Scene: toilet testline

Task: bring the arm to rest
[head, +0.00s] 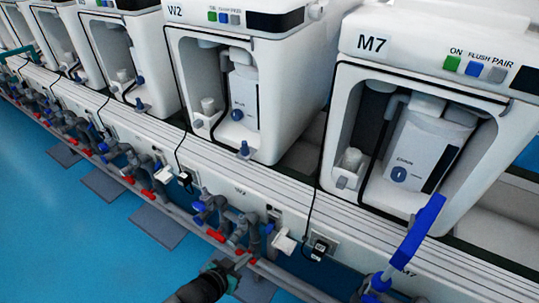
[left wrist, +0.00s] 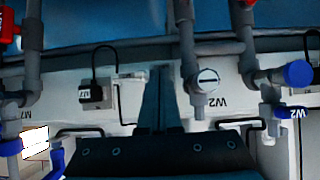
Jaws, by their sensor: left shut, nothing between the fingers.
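My left gripper (head: 240,264) comes in at the bottom of the head view, in front of the pipe row between the W2 and M7 units. Its dark fingers (left wrist: 160,98) are together and empty in the left wrist view, pointing toward the pipes and white panel. I cannot tell whether the fingertips touch anything there. My right gripper does not show in either view.
White test units W2 (head: 300,60) and M7 (head: 350,85) stand in a row. Below them run grey pipes with blue valves (head: 205,208) and red parts. A long blue handle (head: 418,228) rises before M7. Blue floor (head: 60,240) is open at left.

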